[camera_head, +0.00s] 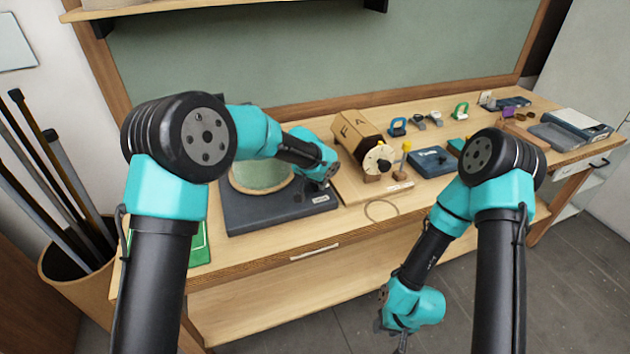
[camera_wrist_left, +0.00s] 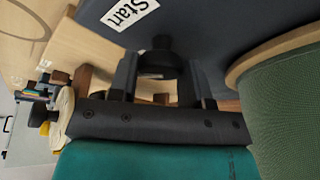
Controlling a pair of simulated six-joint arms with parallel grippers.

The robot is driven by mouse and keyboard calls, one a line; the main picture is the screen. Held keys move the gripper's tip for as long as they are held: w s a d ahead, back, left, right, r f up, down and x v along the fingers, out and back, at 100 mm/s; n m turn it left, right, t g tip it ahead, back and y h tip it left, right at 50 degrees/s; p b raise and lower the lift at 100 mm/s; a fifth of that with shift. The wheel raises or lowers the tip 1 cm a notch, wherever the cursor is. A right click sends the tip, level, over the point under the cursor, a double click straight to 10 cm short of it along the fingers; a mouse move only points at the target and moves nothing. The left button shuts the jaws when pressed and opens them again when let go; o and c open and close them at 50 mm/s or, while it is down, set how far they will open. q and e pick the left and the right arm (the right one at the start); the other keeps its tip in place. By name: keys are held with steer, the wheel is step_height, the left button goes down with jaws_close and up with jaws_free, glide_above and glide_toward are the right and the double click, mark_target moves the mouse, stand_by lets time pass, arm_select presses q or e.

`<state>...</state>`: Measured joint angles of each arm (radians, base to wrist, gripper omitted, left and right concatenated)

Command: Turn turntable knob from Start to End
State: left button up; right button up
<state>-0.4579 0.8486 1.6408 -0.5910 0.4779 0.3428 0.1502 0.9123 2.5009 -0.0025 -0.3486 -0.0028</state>
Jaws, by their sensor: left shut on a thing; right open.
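The turntable (camera_head: 282,219) is a dark slate base with a round green, wood-rimmed platter (camera_head: 262,178), on the bench at left centre. A white "Start" label (camera_head: 320,199) is at its front right corner; the label also shows in the left wrist view (camera_wrist_left: 130,12). My left gripper (camera_head: 325,184) reaches down at that corner. In the left wrist view its fingers (camera_wrist_left: 157,70) are shut on the black knob (camera_wrist_left: 161,46), one on each side. An "End" label is not visible. My right gripper (camera_head: 392,338) is open and empty, low in front of the bench.
A wooden box with a dial (camera_head: 357,138) stands right of the turntable. A thin ring (camera_head: 381,210) lies near the bench's front edge. A blue box (camera_head: 432,162) and several small clips are farther right. A bin of rods (camera_head: 75,275) stands at the left.

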arm_select(q)
steer(key=n+y, duration=0.1)
steer(key=n, duration=0.1)
steer(key=n+y, duration=0.1)
steer(key=n, duration=0.2)
steer(key=shift+d+t, duration=0.1)
steer(key=shift+t, duration=0.3)
steer(key=n+y, duration=0.1)
steer(key=n, duration=0.2)
steer(key=n+y, duration=0.1)
steer(key=n, duration=0.2)
steer(key=shift+n+g, duration=0.3)
steer(key=o, duration=0.9)
steer(key=v, duration=1.7)
steer(key=shift+s+d+r, duration=0.1)
steer(key=shift+d+r, duration=0.05)
steer(key=shift+d, duration=0.2)
steer(key=shift+a, duration=0.1)
